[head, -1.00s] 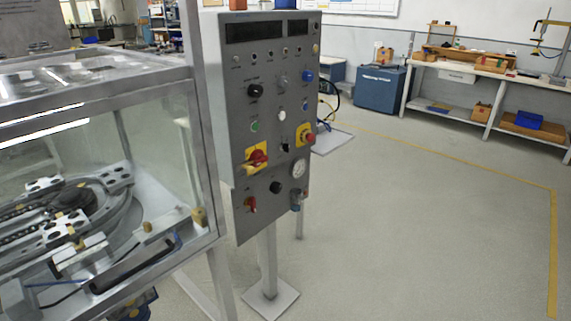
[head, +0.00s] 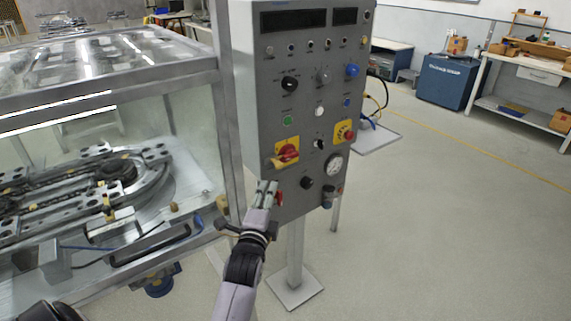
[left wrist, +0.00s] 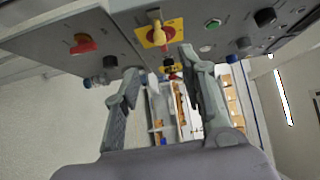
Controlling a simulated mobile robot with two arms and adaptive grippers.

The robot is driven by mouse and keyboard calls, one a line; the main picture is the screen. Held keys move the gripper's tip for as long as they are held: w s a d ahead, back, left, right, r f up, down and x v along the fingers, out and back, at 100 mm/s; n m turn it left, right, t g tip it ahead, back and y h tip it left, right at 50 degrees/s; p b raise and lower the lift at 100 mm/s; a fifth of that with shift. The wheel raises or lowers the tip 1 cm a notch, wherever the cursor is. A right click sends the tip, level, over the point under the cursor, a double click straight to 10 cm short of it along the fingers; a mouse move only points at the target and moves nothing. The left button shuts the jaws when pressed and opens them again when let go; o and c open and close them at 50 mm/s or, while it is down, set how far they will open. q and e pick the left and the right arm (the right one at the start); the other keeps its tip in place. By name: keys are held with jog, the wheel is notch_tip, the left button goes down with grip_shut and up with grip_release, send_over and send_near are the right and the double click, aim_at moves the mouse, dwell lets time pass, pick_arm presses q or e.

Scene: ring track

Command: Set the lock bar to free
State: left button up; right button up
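The grey control panel (head: 262,110) bears a yellow plate with a red rotary switch (head: 288,150). A brass-coloured bar (head: 278,162), which looks like the lock bar, sits at the plate's lower left. In the left wrist view the bar (left wrist: 154,16) shows beside the red switch (left wrist: 168,34), beyond the fingertips. My left gripper (head: 267,186) is just below the plate in the head view, in front of the panel's lower left. Its fingers (left wrist: 158,62) are apart with nothing between them. It partly hides a red lever (head: 279,198). My right gripper is not in view.
The lower red lever (left wrist: 83,44) sticks out near my left gripper. A glass-walled machine (head: 190,130) stands close on the left. The floor right of the panel is clear.

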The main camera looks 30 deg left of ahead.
aim_at(278, 168)
pick_arm(q)
jog(key=p+x, duration=0.1)
jog(key=x, duration=1.4)
jog(key=shift+d, duration=0.1)
jog(key=shift+c, duration=0.5)
jog(key=shift+f, duration=0.1)
grip_shut()
